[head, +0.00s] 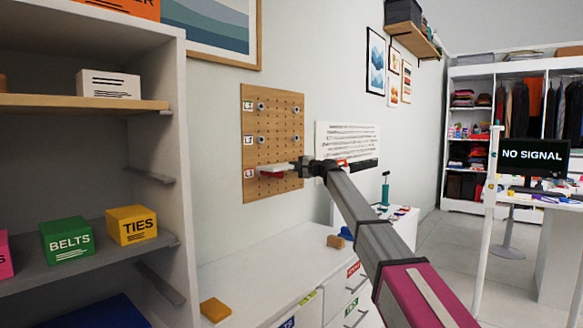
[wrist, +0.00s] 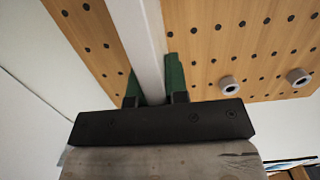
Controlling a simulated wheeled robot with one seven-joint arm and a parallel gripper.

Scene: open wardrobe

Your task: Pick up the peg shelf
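The peg shelf (head: 274,168) is a small pale ledge at the lower part of the wooden pegboard (head: 270,118), with a red part below it in the head view. In the wrist view it is a long white bar (wrist: 148,45) running up to the board. My gripper (head: 295,169) is at its near end. In the wrist view its two green fingers (wrist: 154,84) lie along both sides of the bar, with no clear gap. The bar's near end is hidden between the fingers. Whether the shelf still touches the board cannot be told.
Grey round pegs (head: 262,106) stick out of the board above the shelf. A white counter (head: 255,262) below carries an orange block (head: 215,309) and a brown block (head: 335,241). A shelving unit (head: 170,150) stands close on the left. A white sheet (head: 347,141) hangs right of the board.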

